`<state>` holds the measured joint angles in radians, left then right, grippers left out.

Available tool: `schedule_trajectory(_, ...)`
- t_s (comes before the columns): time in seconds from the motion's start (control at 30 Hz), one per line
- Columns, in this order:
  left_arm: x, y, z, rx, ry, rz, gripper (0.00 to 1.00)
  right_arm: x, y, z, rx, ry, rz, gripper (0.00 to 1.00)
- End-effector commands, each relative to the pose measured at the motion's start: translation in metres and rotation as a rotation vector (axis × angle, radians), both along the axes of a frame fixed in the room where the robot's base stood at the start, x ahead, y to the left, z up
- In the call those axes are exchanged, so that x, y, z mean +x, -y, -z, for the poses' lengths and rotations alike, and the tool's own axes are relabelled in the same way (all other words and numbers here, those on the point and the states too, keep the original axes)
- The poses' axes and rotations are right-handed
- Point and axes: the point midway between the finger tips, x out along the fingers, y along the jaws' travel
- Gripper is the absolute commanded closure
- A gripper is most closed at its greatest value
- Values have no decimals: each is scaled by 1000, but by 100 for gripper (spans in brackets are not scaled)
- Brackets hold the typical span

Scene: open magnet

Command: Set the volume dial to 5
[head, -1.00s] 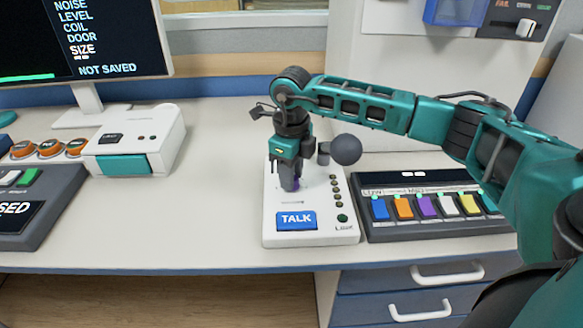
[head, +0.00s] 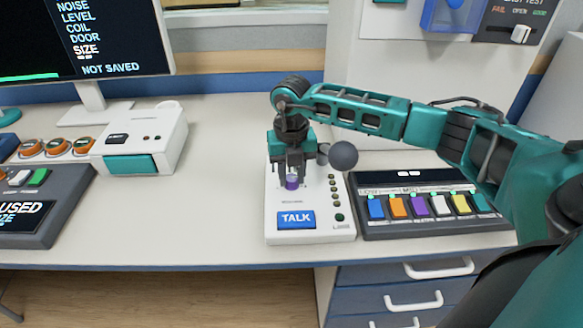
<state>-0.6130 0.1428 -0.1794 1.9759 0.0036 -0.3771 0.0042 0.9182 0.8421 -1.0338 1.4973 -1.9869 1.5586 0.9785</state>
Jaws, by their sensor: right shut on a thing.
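A column of small dark dots runs along the right side of the box. My left gripper is not in view; a sliver of teal shows at the far left edge.
A dark panel with several coloured buttons (head: 433,232) stands just right of the intercom. A white printer-like box (head: 140,140), orange knobs (head: 31,147) and a monitor (head: 85,40) are at the left. The desk between printer and intercom is clear.

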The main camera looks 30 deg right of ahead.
Motion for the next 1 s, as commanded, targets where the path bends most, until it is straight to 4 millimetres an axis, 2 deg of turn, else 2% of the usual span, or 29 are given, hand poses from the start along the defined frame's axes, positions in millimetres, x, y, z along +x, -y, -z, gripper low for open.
schedule_trajectory(0.17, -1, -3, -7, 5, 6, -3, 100, 0, 0, -2, 1, 0, 129, 99)
schedule_trajectory(0.4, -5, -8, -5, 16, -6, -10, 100, 1, 0, -2, 0, 4, 247, 99)
schedule_trajectory(1.0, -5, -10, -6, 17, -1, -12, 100, 1, 0, -1, 0, 4, 307, 99)
